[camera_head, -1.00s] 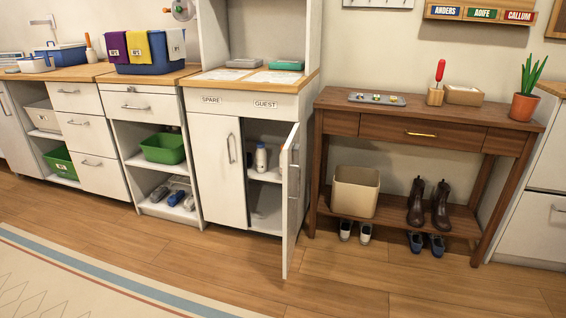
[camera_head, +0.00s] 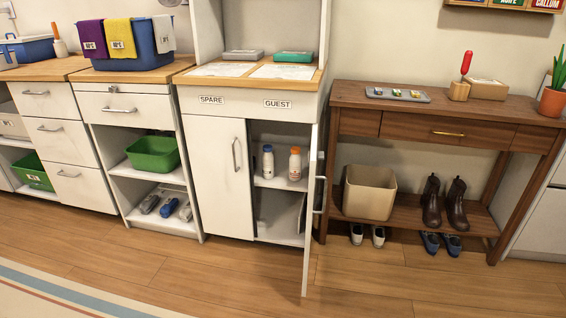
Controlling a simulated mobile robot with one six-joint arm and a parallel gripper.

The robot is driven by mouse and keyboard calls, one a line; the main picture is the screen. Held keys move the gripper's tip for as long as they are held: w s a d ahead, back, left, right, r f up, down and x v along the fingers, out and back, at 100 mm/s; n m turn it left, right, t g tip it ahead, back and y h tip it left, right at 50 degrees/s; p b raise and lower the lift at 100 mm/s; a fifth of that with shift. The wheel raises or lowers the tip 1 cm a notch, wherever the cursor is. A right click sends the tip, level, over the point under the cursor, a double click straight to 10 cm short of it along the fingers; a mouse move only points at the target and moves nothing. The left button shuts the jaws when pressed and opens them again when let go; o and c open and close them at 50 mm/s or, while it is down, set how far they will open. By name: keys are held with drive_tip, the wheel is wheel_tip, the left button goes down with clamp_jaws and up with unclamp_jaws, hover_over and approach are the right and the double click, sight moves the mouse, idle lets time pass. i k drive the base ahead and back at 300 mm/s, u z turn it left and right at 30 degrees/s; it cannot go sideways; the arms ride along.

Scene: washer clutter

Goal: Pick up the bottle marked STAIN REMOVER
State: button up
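Two white bottles stand upright on the upper shelf inside the open cabinet under the GUEST label. The left bottle (camera_head: 268,163) has a blue cap. The right bottle (camera_head: 295,164) has an orange cap and an orange mark near its base. Their label text is too small to read, so I cannot tell which is marked STAIN REMOVER. The cabinet door (camera_head: 312,210) is swung open toward me on the right side. My gripper is not in view.
A grey flat object leans on the cabinet's lower shelf. The left cabinet door (camera_head: 215,175) is shut. A wooden console table (camera_head: 440,125) stands to the right, with a beige bin (camera_head: 369,194) and boots below. The wooden floor (camera_head: 210,265) in front is clear.

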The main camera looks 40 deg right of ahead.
sight(295, 160)
drive_tip(key=u, duration=0.25)
drive_tip(key=i, duration=1)
drive_tip(key=u, duration=0.35)
